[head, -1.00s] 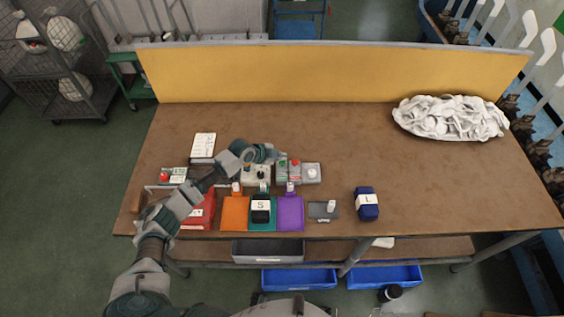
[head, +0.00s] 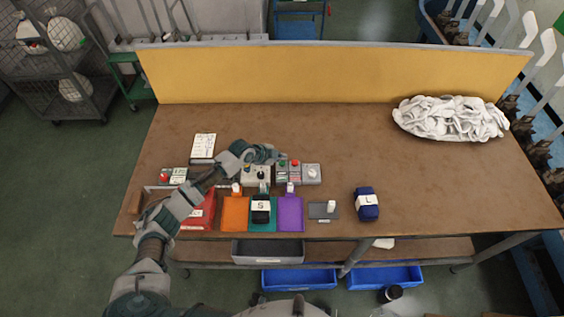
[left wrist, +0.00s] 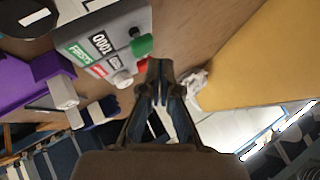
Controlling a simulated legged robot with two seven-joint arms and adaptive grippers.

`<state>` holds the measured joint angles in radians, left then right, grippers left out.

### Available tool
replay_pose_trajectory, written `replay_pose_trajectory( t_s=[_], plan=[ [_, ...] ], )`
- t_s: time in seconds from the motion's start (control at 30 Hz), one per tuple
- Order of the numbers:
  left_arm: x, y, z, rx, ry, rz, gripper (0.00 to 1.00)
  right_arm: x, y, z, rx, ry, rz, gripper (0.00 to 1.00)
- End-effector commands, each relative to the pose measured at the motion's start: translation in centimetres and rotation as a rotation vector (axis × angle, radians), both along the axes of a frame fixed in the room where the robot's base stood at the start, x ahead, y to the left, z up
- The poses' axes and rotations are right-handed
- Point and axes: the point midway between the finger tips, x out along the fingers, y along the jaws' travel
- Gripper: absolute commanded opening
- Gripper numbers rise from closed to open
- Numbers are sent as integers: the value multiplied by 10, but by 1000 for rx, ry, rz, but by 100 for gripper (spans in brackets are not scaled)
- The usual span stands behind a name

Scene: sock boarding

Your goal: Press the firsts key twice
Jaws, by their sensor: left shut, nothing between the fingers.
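The grey counter box (head: 288,174) stands on the bench. In the left wrist view it carries a green FIRSTS label (left wrist: 78,53) with a counter beside it that seems to read 0001. The green firsts key (left wrist: 141,46) sticks out from the box in that row. A red key (left wrist: 142,66) sits in the row beside it, partly hidden by my gripper. My left gripper (left wrist: 158,66) is shut and empty, with its fingertips close to both keys. In the head view my left gripper (head: 276,155) is just behind the box; contact cannot be told. My right gripper is out of view.
Grey boxes with a knob (head: 261,174) and a pale button (head: 311,173) flank the counter box. Orange (head: 235,214), teal and purple (head: 290,213) mats lie in front. A dark blue bundle (head: 366,205) lies to the right. The bench's right half is mostly clear.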

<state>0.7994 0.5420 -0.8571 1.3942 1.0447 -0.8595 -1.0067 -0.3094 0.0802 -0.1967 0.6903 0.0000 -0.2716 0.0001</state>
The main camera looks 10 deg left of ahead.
Motion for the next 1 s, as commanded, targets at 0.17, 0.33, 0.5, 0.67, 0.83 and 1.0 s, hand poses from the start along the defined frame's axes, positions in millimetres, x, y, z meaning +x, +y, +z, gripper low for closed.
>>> replay_pose_trajectory(
  t_s=[0.17,0.33,0.5,0.67,0.83,1.0],
  plan=[
    [0,0,-3,0,0,0,0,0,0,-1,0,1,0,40],
    [-1,0,-7,0,0,0,0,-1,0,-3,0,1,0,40],
    [-1,0,-7,0,0,0,0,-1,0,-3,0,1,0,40],
    [-1,0,-7,0,0,0,0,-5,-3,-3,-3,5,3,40],
    [-1,0,-9,0,0,0,0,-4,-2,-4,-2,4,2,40],
    [-1,0,-11,0,0,0,0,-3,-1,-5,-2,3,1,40]
  ],
)
